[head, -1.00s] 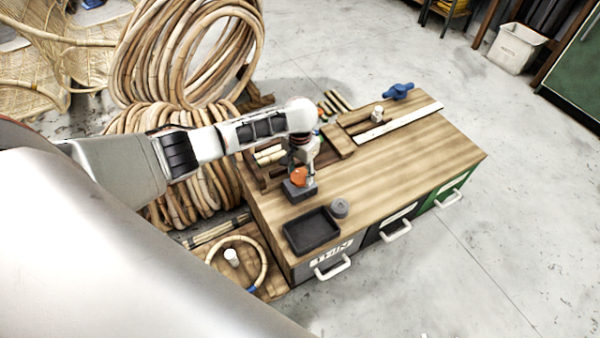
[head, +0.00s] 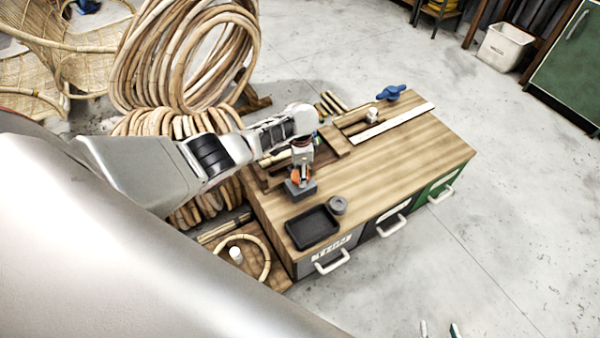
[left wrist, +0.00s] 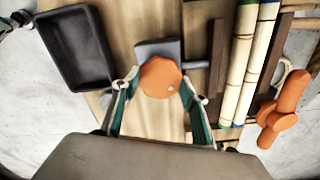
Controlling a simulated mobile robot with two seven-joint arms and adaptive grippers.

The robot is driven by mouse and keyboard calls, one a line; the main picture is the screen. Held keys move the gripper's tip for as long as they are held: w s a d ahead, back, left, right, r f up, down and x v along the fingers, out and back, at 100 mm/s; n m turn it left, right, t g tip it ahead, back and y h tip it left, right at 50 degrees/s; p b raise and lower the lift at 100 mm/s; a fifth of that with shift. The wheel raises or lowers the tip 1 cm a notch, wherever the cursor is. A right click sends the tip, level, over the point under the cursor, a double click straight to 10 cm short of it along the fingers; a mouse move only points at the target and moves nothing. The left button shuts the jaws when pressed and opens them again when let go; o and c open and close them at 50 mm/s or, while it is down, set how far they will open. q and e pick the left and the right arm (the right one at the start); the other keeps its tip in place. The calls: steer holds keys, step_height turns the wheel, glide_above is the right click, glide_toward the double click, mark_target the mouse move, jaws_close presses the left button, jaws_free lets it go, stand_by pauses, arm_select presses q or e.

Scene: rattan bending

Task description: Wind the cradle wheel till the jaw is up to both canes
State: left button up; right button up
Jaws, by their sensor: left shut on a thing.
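The orange faceted wheel (left wrist: 160,77) sits on a grey block (left wrist: 160,47). My left gripper (left wrist: 161,92) is shut on the wheel, one finger on each side. In the head view, the wheel (head: 299,174) is partly hidden under my left gripper. To the right in the left wrist view, a dark brown jaw bar (left wrist: 216,70) stands beside two canes (left wrist: 238,70) (left wrist: 263,50) that lie side by side. A thin gap seems to show between bar and nearer cane; contact is unclear. My right gripper (head: 438,330) shows only fingertips at the bottom edge, apart and empty.
A black tray (head: 312,228) and a grey round pot (head: 338,205) stand near the wheel. An orange winged handle (left wrist: 283,112) lies beyond the canes. A blue handle (head: 389,93) is at the bench's far end. The bench's right side is bare. Cane coils (head: 190,60) stand behind.

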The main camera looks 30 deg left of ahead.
arm_select(q)
steer(key=m, duration=0.3)
steer(key=shift+s+f+m, duration=0.1)
steer(key=shift+m, duration=0.2)
steer(key=m, duration=0.3)
steer(key=shift+m, duration=0.3)
steer(key=m, duration=0.3)
steer(key=shift+m, duration=1.9)
steer(key=o, duration=1.1)
